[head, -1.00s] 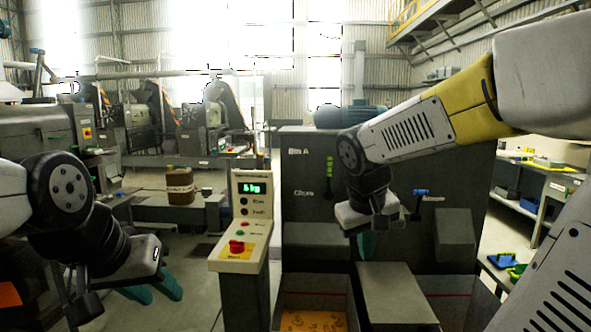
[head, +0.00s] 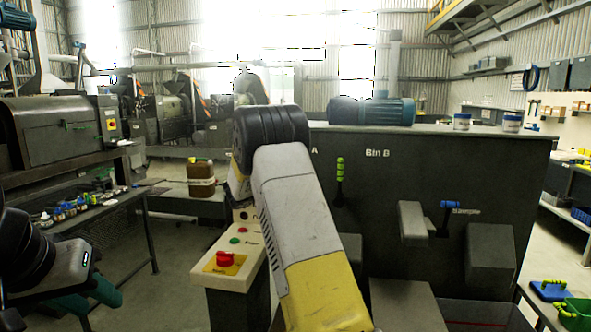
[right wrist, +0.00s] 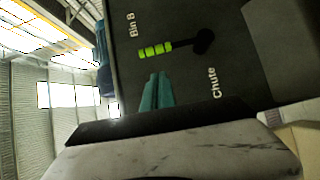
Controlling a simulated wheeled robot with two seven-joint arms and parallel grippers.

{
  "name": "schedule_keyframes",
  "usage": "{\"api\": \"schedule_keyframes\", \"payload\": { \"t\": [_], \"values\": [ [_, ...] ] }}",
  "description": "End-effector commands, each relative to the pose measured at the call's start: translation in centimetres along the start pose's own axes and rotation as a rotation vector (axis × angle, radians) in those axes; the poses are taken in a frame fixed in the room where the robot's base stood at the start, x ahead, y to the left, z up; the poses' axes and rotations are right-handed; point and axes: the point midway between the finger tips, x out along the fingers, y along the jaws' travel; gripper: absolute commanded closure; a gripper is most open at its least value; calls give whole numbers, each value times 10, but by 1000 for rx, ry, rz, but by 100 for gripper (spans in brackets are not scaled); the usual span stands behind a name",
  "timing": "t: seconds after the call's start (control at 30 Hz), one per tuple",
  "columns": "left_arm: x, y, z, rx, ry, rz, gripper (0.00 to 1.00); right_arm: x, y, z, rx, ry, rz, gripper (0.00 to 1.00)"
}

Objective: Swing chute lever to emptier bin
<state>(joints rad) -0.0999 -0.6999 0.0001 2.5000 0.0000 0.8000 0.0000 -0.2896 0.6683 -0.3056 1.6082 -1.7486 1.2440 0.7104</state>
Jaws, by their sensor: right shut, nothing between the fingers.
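The chute lever (head: 340,170) has a lime-green grip and stands about upright on the dark machine panel, below and left of the "Bin B" label. In the right wrist view the lever (right wrist: 155,50) shows with its dark pivot and the "Chute" label. My right gripper (right wrist: 157,92) has teal fingers, shut and empty, close beside the green grip with a gap that looks small; contact is not visible. In the head view my right arm hides that gripper. My left gripper (head: 92,298) is low at the left, open and empty. A bin (head: 480,312) shows partly at lower right; its contents are unclear.
A control stand (head: 230,262) with a red button stands left of my right arm, which hides its display. A blue-handled slidegate lever (head: 449,205) and protruding grey boxes (head: 490,255) are on the panel's right. A side table (head: 100,205) holds small parts.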

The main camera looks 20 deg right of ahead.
Motion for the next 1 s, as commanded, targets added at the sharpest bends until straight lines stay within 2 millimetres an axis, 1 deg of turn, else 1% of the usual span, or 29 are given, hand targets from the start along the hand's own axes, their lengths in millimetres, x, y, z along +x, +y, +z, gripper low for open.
{"api": "schedule_keyframes", "payload": {
  "t": [0.03,0.13,0.47,0.57,0.67,0.77,1.0],
  "values": [
    [0,0,0,0,0,0,64,0,0,-7,-5,11,21,100],
    [0,0,0,0,0,0,64,-1,0,-13,-9,22,43,100],
    [0,0,0,0,0,0,64,0,0,-13,-9,23,46,100],
    [0,0,0,0,0,0,64,5,1,-13,-9,21,45,100],
    [0,0,0,0,0,0,64,16,1,-12,-9,19,45,100],
    [0,0,0,0,0,0,64,35,1,-12,-9,18,45,100],
    [0,0,0,0,0,0,64,87,3,-13,-10,18,45,100]
  ]
}}
